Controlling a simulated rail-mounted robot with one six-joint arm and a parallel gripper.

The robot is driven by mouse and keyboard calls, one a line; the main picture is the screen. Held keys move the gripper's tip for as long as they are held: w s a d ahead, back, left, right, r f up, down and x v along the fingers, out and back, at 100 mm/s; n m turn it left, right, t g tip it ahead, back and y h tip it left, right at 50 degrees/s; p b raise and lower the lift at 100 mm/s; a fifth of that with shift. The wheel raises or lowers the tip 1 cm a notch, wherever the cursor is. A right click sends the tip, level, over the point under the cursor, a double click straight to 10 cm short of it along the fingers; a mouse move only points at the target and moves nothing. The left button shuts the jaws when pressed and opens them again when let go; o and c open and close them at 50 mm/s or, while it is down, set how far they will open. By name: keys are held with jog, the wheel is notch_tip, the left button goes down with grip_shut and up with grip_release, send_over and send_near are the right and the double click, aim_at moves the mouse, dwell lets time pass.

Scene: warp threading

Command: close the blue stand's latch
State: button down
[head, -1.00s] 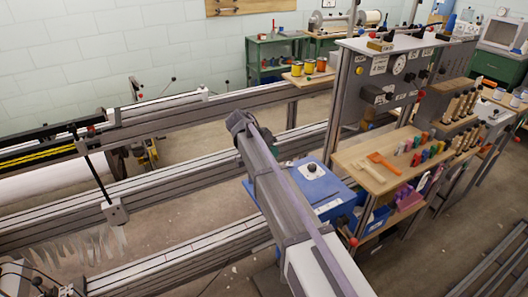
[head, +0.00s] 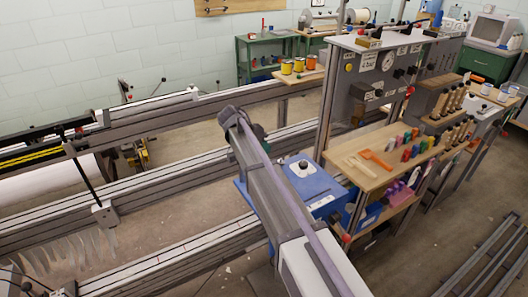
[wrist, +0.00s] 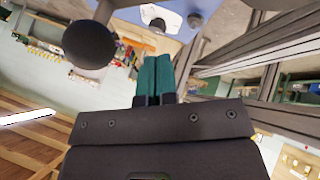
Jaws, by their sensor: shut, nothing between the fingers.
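The blue stand (head: 322,190) stands just right of my arm in the head view, with a white fitting and black knob (head: 303,164) on top. Its near left side is hidden behind my arm. In the wrist view a blue surface (wrist: 178,8) shows at the top edge, with a white fitting (wrist: 156,14) and a dark knob. I cannot tell whether the latch is open. My gripper's teal fingers (wrist: 154,78) are together and empty, apart from the blue surface. In the head view the gripper is mostly hidden behind the arm.
A dark round knob (wrist: 90,44) on a grey rod is close to the wrist camera, left of the fingers. Grey rails (head: 150,185) run across the left. A wooden shelf (head: 352,150) with coloured tools is right of the stand, below a grey gauge panel (head: 350,95).

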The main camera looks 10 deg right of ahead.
jog(key=w+a+r+p, duration=0.1)
jog(key=w+r+p, duration=0.6)
jog(key=shift+w+a+r+p, duration=0.25)
jog(key=shift+w+a+p, duration=0.05)
jog(key=shift+a+p, duration=0.1)
